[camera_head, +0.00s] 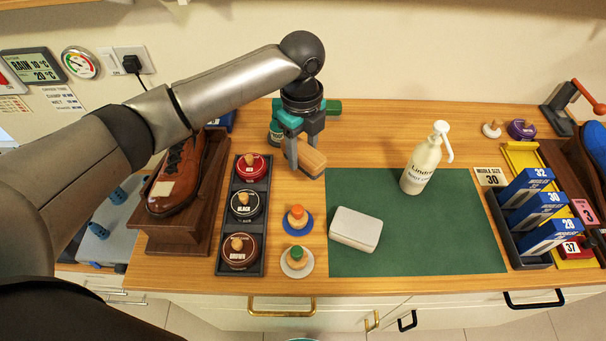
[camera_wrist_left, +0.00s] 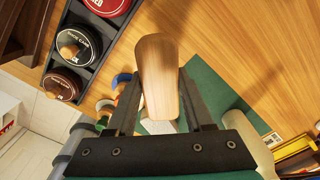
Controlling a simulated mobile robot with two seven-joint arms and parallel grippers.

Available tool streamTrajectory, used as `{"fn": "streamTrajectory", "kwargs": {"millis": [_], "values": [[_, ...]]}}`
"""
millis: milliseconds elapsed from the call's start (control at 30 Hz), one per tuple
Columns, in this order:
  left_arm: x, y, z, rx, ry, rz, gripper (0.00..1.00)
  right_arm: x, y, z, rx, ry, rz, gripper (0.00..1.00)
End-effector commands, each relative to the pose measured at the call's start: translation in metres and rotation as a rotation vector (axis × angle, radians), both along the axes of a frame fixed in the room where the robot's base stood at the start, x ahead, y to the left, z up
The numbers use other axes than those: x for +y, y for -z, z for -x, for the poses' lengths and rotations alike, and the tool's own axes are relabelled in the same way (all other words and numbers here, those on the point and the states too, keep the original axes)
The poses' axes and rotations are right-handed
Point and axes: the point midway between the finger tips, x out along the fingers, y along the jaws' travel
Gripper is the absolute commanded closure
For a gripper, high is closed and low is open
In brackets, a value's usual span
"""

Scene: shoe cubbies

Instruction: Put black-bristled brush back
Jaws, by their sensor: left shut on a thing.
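My left gripper (camera_head: 302,148) is shut on a wooden-backed brush (camera_head: 311,159), held near the back-left corner of the green mat. The left wrist view shows the brush's pale wooden back (camera_wrist_left: 158,75) between the two fingers. I also cannot tell whether the brush touches the counter. My right gripper is out of view.
A dark tray (camera_head: 225,262) with red, black and brown polish tins stands left of the brush. Two daubers (camera_head: 297,217) (camera_head: 296,258) are in front. A white pump bottle (camera_head: 422,165) and pale block (camera_head: 355,229) stand on the green mat (camera_head: 430,240), otherwise mostly clear.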

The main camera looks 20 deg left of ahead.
Motion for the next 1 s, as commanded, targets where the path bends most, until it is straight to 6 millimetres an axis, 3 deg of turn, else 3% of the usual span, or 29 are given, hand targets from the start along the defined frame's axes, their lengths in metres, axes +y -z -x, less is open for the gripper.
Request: {"fn": "streamTrajectory", "kwargs": {"millis": [100,333,567,967,1000], "values": [[0.0,0.022,0.0,0.002,0.0,-0.001,1.0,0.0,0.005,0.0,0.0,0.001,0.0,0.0],[0.0,0.038,0.0,0.001,0.0,0.0,1.0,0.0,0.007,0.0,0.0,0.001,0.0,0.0],[0.0,0.071,0.001,0.001,-0.001,0.0,1.0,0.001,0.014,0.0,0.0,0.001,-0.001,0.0],[0.0,0.076,0.0,-0.001,0.0,0.0,1.0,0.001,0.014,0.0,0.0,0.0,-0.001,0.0],[0.0,0.076,0.0,-0.001,0.001,0.0,0.45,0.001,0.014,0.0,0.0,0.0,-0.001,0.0]]}}
